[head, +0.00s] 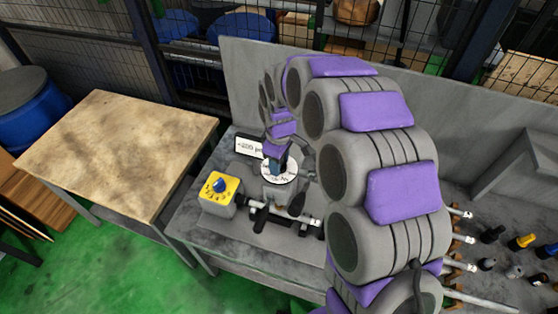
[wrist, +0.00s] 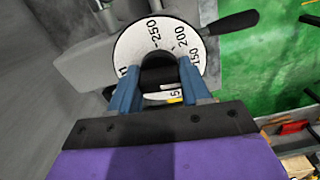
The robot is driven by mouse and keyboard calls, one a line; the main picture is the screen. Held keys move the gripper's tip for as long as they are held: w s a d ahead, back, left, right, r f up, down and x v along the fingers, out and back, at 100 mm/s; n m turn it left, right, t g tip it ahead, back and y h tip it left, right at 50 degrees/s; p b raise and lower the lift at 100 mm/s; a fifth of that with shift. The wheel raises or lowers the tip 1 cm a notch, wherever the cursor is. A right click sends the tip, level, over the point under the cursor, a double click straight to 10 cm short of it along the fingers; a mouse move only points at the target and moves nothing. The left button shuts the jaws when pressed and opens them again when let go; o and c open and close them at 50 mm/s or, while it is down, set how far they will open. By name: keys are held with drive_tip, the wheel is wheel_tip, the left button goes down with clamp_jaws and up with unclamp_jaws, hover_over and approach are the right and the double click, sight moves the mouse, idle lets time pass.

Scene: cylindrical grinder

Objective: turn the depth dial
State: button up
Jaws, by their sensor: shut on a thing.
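The depth dial (head: 282,172) is a white disc with printed numbers on a grey machine body, left of my arm in the head view. In the wrist view the dial (wrist: 196,50) shows markings such as 250 and 200 around a dark central knob (wrist: 158,72). My gripper (wrist: 158,80) has blue fingers on both sides of that knob and is shut on it. In the head view my gripper (head: 276,163) comes down on the dial from above, and the fingertips are partly hidden by my wrist. A label reading "-200" and more (head: 249,147) stands behind the dial.
A yellow control box with a blue knob (head: 222,187) stands left of the dial. A black-handled lever (head: 296,205) is in front of it. A wooden-topped table (head: 115,145) is at left. Several handled tools (head: 522,241) are at right. Green floor (head: 110,270) is open at front left.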

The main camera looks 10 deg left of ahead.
drive_tip(key=n, duration=0.4)
drive_tip(key=shift+w+a+r+n, duration=0.1)
drive_tip(key=shift+r+n, duration=0.15)
drive_tip(key=shift+n, duration=0.05)
drive_tip(key=n+p, duration=0.1)
drive_tip(key=n, duration=0.3)
drive_tip(key=shift+w+n, duration=0.1)
drive_tip(key=shift+n, duration=0.2)
drive_tip(key=shift+p, duration=0.3)
drive_tip(key=o, duration=1)
drive_tip(key=shift+f, duration=0.2)
drive_tip(key=shift+r, duration=0.1)
wheel_tip(320, 180, up, 17)
drive_tip(key=shift+r+b, duration=0.1)
drive_tip(key=shift+b, duration=0.4)
